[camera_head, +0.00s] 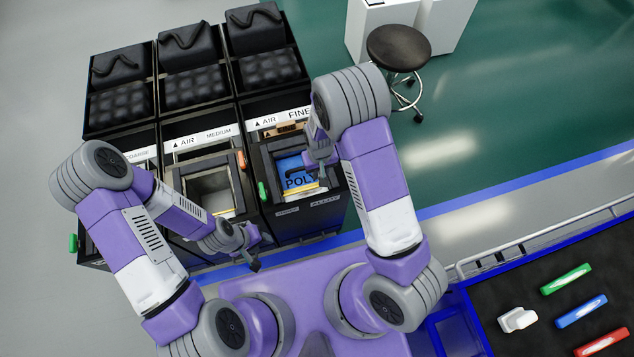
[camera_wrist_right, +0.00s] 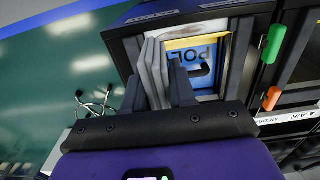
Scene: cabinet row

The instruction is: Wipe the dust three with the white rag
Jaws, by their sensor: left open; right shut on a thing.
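My right gripper (camera_head: 318,168) is at the open front of the cabinet marked FINE (camera_head: 262,160). In the right wrist view, its fingers (camera_wrist_right: 172,78) are shut at a grey layered piece (camera_wrist_right: 154,70), whose identity I cannot tell. Beyond them is a blue panel with dark letters (camera_wrist_right: 196,58) in a yellow-edged frame. My left gripper (camera_head: 245,250) is open and empty in front of the MEDIUM cabinet (camera_head: 200,135). A small white piece (camera_head: 517,319) lies on the dark tray surface at lower right; I cannot tell whether it is the rag.
The COARSE cabinet (camera_head: 138,157) is at the left of the row. Green (camera_head: 263,191) and orange (camera_head: 241,160) handles stick out of the fronts. Green, blue and red pieces (camera_head: 581,311) lie on the tray. A round stool (camera_head: 398,48) stands behind on open green floor.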

